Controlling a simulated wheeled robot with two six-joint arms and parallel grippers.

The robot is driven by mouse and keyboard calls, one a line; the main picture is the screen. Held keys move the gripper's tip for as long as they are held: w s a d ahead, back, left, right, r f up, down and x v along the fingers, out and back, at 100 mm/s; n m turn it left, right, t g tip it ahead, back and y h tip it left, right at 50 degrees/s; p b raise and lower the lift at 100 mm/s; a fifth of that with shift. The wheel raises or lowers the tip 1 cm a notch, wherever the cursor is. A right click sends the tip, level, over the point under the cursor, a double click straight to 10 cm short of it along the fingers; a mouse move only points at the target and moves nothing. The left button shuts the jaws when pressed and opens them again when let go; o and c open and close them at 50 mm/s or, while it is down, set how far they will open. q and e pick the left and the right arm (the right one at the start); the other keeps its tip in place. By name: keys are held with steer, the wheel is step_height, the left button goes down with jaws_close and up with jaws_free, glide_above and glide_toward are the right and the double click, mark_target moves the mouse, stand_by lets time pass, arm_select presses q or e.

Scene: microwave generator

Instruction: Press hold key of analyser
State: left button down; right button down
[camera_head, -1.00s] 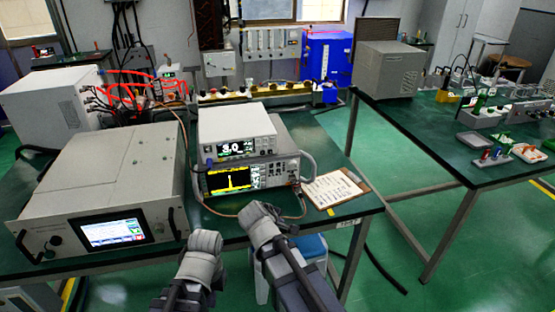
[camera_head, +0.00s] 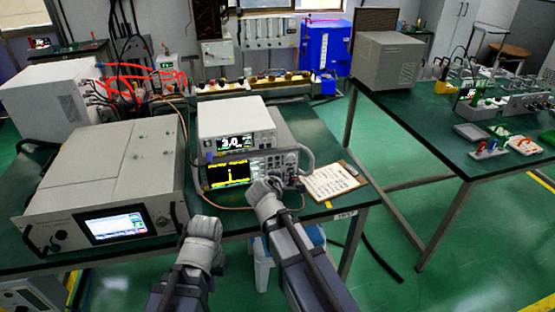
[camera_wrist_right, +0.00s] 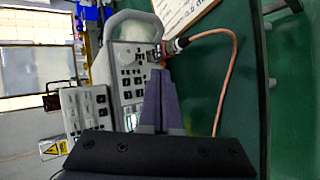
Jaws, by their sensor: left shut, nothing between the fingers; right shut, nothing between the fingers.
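The analyser (camera_head: 228,174) is the lower of two stacked bench instruments, with a yellow trace on a dark screen and keys and knobs at its right. Its key panel (camera_wrist_right: 128,72) also shows, rotated, in the right wrist view. The hold key cannot be told apart. My right gripper (camera_head: 262,184) is shut and empty in front of the analyser's lower right part. Its closed fingers (camera_wrist_right: 159,76) point at the panel in the wrist view; whether they touch it I cannot tell. My left gripper (camera_head: 204,222) is shut and empty, in front of the table edge, left of the right gripper.
A white meter (camera_head: 237,122) sits on the analyser. A large grey unit (camera_head: 105,165) with a touchscreen stands at the left. A brown cable (camera_wrist_right: 232,75) runs from a connector on the analyser panel. A clipboard (camera_head: 332,182) lies to the right.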

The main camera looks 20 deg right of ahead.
steer(key=shift+w, duration=4.3)
steer(key=shift+w, duration=0.1)
steer(key=shift+w, duration=0.35)
steer(key=shift+w, duration=0.35)
steer(key=shift+s, duration=0.8)
steer(key=s, duration=0.5)
